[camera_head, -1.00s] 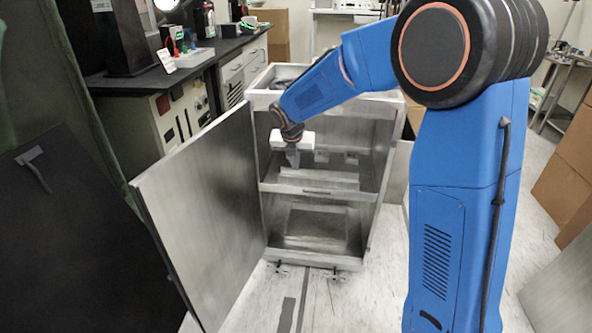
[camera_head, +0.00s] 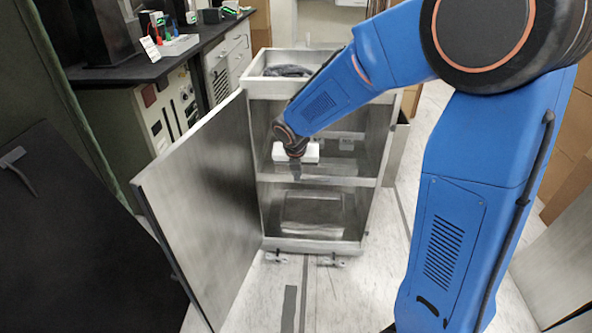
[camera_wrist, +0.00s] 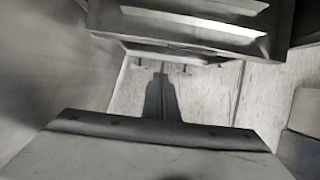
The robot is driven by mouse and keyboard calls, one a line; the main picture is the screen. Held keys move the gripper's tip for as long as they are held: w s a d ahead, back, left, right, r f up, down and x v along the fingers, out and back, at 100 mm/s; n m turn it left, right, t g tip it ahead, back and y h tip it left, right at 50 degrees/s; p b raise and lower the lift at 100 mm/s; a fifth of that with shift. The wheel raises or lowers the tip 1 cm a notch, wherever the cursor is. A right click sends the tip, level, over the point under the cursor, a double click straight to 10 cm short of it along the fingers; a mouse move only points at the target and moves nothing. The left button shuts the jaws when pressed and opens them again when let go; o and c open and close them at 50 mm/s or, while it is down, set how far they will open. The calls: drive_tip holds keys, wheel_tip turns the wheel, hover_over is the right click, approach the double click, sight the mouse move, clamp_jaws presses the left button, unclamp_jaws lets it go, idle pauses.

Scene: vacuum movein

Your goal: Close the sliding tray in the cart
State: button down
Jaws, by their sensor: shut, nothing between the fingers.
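The metal cart (camera_head: 375,145) stands ahead with its front open. The sliding tray (camera_head: 335,181) shows as a pale front edge at mid height inside it. I cannot tell how far out the tray is. My gripper (camera_head: 296,176) is shut and empty, pointing down at the left part of that edge. Its fingers overlap the edge in the head view, and contact is not clear. In the wrist view my dark fingers (camera_wrist: 163,78) reach toward metal edges of the cart (camera_wrist: 190,30). My gripper and forearm hide part of the upper compartment.
The cart's door (camera_head: 205,205) is swung open to the left. An open top bin (camera_head: 285,71) holds a dark item. A black bench (camera_head: 150,72) stands back left, with boxes (camera_head: 570,160) at right.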

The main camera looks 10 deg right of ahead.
drive_tip(key=w+d+f, duration=0.2)
drive_tip(key=w+f, duration=0.3)
drive_tip(key=shift+w, duration=0.35)
drive_tip(key=w, duration=0.2)
drive_tip(key=w+d, duration=0.1)
drive_tip(key=w, duration=0.2)
drive_tip(key=w+d, duration=0.1)
drive_tip(key=w, duration=0.1)
drive_tip(key=shift+w+d, duration=0.15)
drive_tip(key=shift+w, duration=0.05)
drive_tip(key=shift+w+r, duration=0.1)
drive_tip(key=shift+w, duration=0.25)
